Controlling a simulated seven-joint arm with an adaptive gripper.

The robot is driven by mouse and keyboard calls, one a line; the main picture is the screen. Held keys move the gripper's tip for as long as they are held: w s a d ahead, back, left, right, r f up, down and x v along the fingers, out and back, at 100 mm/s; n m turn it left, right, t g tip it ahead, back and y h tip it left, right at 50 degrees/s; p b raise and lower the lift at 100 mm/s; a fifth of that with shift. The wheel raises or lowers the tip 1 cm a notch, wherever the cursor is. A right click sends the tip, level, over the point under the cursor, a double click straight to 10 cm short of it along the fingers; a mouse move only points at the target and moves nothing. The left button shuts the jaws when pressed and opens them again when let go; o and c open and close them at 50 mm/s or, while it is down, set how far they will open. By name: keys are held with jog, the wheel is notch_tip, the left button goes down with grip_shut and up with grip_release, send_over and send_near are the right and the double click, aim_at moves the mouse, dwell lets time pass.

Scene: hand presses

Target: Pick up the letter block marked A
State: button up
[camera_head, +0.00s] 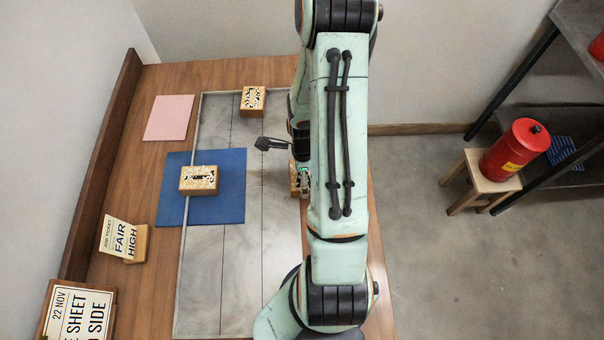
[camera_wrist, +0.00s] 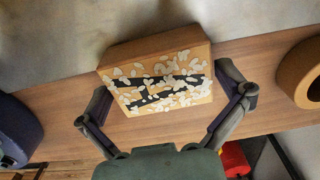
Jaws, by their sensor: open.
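Several wooden letter blocks with white-flecked faces and black marks show in the head view. One block (camera_head: 252,98) lies at the back of the grey sheet, and another (camera_head: 199,181) lies on the blue mat (camera_head: 232,205). A third block (camera_head: 294,180) is mostly hidden by my arm. In the wrist view, a block (camera_wrist: 160,81) lies between the fingers of my open gripper (camera_wrist: 166,92). I cannot tell which block is marked A.
A pink sheet (camera_head: 168,117) lies at the back left. A ticket stand (camera_head: 123,240) and a sign (camera_head: 77,312) stand at the left. A brown rounded thing (camera_wrist: 305,78) is right of the gripper and a dark rounded one (camera_wrist: 17,130) left of it in the wrist view.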

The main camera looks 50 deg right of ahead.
jog(key=shift+f, duration=0.1)
jog(key=c, duration=0.9)
